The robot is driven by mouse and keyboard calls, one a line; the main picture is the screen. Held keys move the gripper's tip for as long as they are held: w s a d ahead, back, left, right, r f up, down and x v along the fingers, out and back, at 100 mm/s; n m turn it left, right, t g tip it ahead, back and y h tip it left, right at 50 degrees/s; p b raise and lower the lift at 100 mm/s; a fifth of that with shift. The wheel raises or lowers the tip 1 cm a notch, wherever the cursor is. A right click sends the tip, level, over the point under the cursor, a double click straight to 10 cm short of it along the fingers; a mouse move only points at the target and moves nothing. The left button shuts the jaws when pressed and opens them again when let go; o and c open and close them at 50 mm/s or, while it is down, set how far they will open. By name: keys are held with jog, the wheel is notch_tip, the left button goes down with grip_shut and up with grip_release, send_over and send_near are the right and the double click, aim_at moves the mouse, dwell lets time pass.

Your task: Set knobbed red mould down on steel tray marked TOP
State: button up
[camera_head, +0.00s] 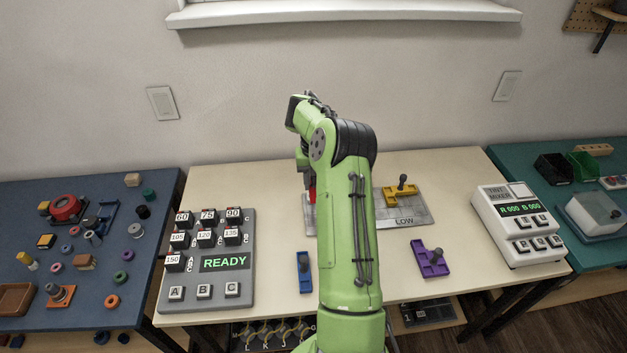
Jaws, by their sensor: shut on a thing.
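The knobbed red mould (312,195) shows only as a small red strip beside my green arm; its knob and most of its shape are hidden. My gripper (308,184) points down and is mostly covered by the arm; it is shut on the red mould. The mould is over or at a grey steel tray (308,220), whose left edge shows left of the arm. I cannot tell whether the mould touches it. The arm hides any TOP mark. The steel plate at the right reads LOW (418,215).
A yellow mould (391,198) with a dark knob stands on the LOW plate. A blue mould (304,268) and a purple mould (430,262) lie on the pale table near its front. A grey button panel (235,288) reading READY is left; a white mixer (515,240) is right.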

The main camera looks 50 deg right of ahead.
jog(key=shift+s+a+f+b, duration=0.15)
jog(key=shift+s+f+b, duration=0.05)
jog(key=shift+f+b, duration=0.2)
notch_tip(320, 180, down, 8)
jog(key=b, duration=0.4)
jog(key=shift+r, duration=0.15)
jog(key=shift+f+b, duration=0.45)
jog(key=o, duration=1.1)
jog(key=shift+r, duration=0.1)
notch_tip(320, 180, up, 16)
jog(key=p, duration=0.5)
jog(key=shift+w, duration=0.1)
